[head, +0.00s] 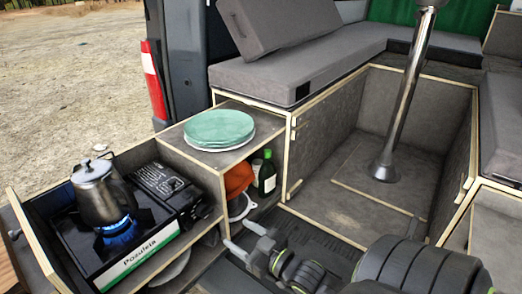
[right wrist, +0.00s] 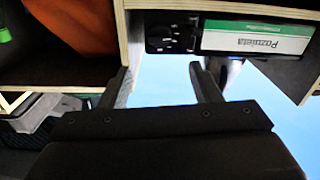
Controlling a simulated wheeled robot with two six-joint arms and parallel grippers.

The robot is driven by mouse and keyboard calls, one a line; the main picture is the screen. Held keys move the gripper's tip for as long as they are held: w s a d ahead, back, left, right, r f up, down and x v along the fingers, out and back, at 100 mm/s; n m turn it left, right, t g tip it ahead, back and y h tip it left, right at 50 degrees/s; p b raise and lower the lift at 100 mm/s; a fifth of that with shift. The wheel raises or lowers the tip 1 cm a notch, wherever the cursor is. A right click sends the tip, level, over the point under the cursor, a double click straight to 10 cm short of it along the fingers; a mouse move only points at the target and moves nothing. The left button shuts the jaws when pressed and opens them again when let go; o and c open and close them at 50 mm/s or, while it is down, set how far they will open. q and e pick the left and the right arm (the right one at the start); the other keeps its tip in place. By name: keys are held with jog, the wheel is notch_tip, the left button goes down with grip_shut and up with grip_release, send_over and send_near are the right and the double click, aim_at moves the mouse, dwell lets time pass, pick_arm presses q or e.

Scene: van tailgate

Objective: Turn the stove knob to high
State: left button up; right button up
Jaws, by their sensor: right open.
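The black camping stove (head: 150,220) with its green-and-white label stands in the open drawer at left. A blue flame burns under the metal kettle on it. The dark control end (head: 194,214) of the stove front lies right of the label; I cannot make out the knob or its setting. In the right wrist view, the scene is upside down, and the dark control panel (right wrist: 172,36) shows beside the label, small and unclear. My right gripper (head: 238,234) is open and empty, right of the stove and apart from it; its fingers also show in the wrist view (right wrist: 160,78). My left gripper is out of view.
The kettle (head: 100,190) sits on the lit burner. The wooden drawer wall (head: 35,240) surrounds the stove. Green plates (head: 219,129) lie on the cabinet top; a bottle (head: 267,174) and an orange item (head: 238,178) are in the shelf below. A metal table post (head: 405,100) stands behind.

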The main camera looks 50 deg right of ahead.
jog(key=s, duration=0.6)
jog(key=shift+d+p, duration=0.25)
jog(key=shift+p, duration=0.2)
